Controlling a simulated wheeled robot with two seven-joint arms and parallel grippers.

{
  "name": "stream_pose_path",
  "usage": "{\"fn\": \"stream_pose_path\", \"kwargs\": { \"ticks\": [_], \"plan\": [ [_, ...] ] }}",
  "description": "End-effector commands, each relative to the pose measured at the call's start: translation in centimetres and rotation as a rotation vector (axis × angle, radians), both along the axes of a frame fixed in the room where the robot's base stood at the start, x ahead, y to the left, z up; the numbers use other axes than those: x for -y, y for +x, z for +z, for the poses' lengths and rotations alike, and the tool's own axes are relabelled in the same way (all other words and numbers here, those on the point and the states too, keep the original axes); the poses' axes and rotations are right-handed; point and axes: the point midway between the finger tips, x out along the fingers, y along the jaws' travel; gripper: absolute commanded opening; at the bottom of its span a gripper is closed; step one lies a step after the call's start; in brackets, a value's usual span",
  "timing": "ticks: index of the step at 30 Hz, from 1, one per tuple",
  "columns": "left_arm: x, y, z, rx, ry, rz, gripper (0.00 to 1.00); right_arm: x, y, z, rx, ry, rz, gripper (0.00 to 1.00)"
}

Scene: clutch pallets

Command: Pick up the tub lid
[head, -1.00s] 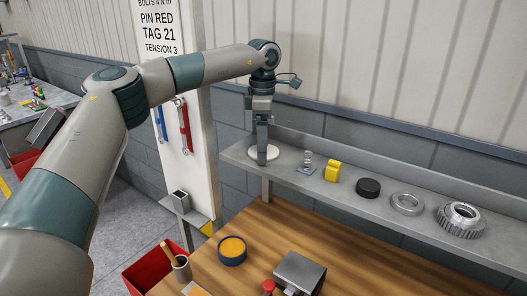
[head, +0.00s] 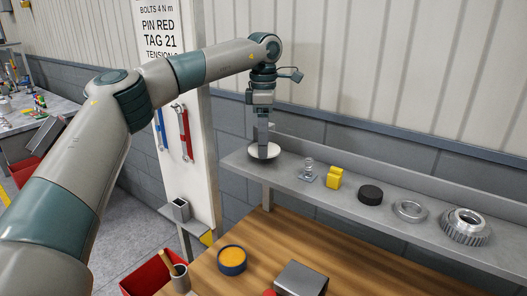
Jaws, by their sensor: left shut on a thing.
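The tub lid (head: 274,153) is a pale round disc at the left end of the grey shelf. My left gripper (head: 263,154) points straight down and is shut on the lid, its fingers hiding the middle of it. The lid looks slightly tipped; I cannot tell whether it is fully clear of the shelf. A round dark-blue tub (head: 232,261) with orange-yellow contents stands open on the wooden bench below. My right gripper is out of view.
Along the shelf (head: 330,199) to the right stand a small clear-topped part (head: 308,171), a yellow block (head: 334,177), a black puck (head: 370,195), a metal ring (head: 409,210) and a gear (head: 466,227). A red bin (head: 147,278) and metal box (head: 301,278) are below.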

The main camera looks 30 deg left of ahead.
Motion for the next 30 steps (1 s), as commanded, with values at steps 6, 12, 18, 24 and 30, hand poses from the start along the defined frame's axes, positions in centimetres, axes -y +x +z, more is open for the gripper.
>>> {"fn": "stream_pose_path", "kwargs": {
  "ticks": [6,12,18,24,30],
  "plan": [
    [2.1,-1.4,2.1,0.003,0.001,-0.006,0.47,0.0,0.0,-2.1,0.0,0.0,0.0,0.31],
    [5.4,-3.6,4.4,0.003,0.0,-0.006,0.47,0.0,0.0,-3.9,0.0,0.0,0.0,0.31],
    [7.8,-5.3,6.3,0.002,0.001,-0.003,0.47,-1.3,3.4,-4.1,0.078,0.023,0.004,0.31],
    [9.3,-6.3,7.5,0.0,-0.001,-0.003,0.47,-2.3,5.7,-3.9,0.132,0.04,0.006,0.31],
    [9.7,-6.6,7.9,-0.001,0.0,-0.001,0.47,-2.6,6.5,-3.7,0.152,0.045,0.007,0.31]
  ]
}}
